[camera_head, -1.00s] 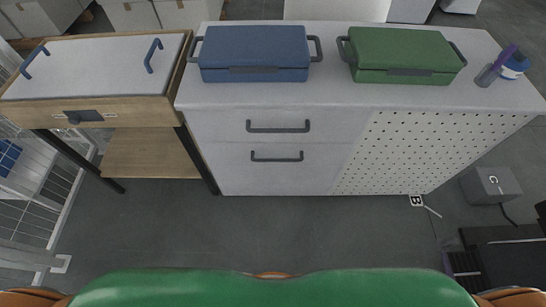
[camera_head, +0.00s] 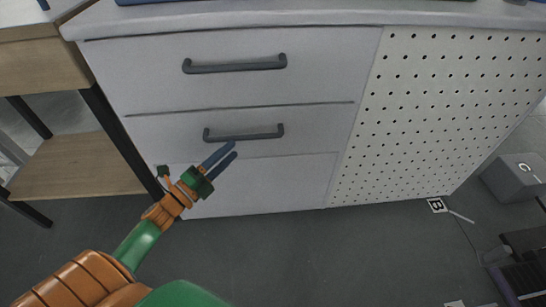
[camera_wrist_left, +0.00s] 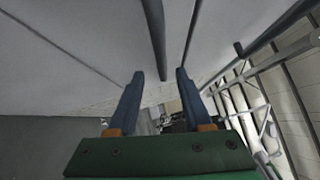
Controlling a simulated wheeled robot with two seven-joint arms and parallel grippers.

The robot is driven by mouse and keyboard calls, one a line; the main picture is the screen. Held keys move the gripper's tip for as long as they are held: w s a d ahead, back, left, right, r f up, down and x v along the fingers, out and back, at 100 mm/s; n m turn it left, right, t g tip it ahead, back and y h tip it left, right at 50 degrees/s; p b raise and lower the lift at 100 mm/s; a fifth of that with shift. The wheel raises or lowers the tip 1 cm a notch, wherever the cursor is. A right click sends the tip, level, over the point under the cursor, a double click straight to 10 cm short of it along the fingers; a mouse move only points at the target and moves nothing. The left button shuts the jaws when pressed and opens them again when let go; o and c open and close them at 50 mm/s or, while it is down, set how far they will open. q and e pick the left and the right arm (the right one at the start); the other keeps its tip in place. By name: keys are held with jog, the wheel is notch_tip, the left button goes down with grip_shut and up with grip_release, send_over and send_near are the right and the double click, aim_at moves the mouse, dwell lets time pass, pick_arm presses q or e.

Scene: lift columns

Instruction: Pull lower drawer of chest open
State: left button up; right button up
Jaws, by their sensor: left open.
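The white chest has an upper drawer (camera_head: 150,75) and a lower drawer (camera_head: 160,130), both shut flush. The lower drawer has a dark bar handle (camera_head: 243,136), which also shows in the left wrist view (camera_wrist_left: 155,38) as a dark bar coming down from the top edge. My left gripper (camera_head: 228,150) is open and empty, its blue fingers just below and in front of that handle. In the left wrist view (camera_wrist_left: 159,72) the bar lines up with the gap between the fingertips. I cannot tell whether they touch it. My right gripper is out of view.
The upper drawer's handle (camera_head: 235,65) is above. A perforated panel (camera_head: 450,110) forms the chest's right part. A wooden side table (camera_head: 75,165) with black legs stands close at the left. A grey box (camera_head: 515,175) is at the right. The floor (camera_head: 300,250) in front is clear.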

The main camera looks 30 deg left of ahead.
aim_at(244, 136)
pick_arm(q)
jog(key=x, duration=0.6)
jog(key=shift+w+a+r+b, duration=0.15)
jog(key=shift+w+b, duration=0.1)
jog(key=shift+b, duration=0.15)
grip_shut()
dwell(0.9)
